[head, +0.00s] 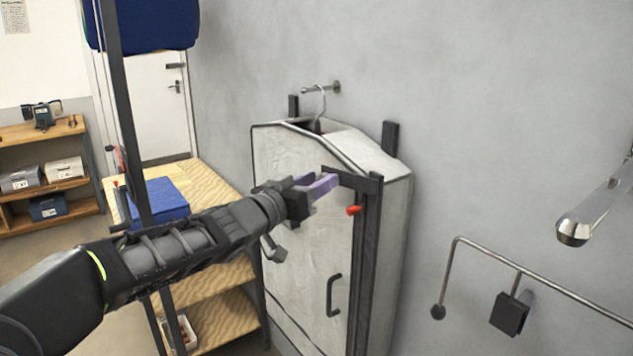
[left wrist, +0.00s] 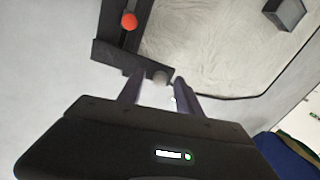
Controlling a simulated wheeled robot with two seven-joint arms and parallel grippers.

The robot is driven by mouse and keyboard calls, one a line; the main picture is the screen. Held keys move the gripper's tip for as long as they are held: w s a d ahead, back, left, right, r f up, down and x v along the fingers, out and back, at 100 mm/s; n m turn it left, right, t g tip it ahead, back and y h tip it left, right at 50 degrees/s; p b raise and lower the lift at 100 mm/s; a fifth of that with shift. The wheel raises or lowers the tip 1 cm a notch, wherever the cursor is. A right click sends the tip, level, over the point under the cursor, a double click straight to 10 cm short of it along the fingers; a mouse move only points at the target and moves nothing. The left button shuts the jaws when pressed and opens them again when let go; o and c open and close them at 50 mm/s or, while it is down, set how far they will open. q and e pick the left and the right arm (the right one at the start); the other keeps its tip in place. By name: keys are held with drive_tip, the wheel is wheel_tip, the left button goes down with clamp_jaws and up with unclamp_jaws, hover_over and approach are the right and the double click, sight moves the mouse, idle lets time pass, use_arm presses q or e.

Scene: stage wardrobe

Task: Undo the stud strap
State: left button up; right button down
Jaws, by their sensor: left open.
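A pale grey garment bag (head: 300,165) hangs against the wall, with a dark upright band (head: 366,260) along its front edge. A short dark strap (head: 345,177) runs from the top of that band across the bag's front; it also shows in the left wrist view (left wrist: 112,54). A small round grey stud (left wrist: 160,77) shows at the strap's free end. My left gripper (head: 322,184) is open, its purple fingers at the strap end. In the left wrist view the fingertips (left wrist: 158,84) lie either side of the stud; I cannot tell whether they touch. My right gripper is out of view.
A red knob (head: 353,210) sticks out by the band, just below the strap. A black handle (head: 333,295) is lower on the bag. A bent metal rail (head: 520,270) and chrome rod (head: 592,212) are at right. A wooden shelf unit (head: 215,270) stands at left.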

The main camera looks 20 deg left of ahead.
use_arm(q)
clamp_jaws()
idle(0.3)
idle(1.1)
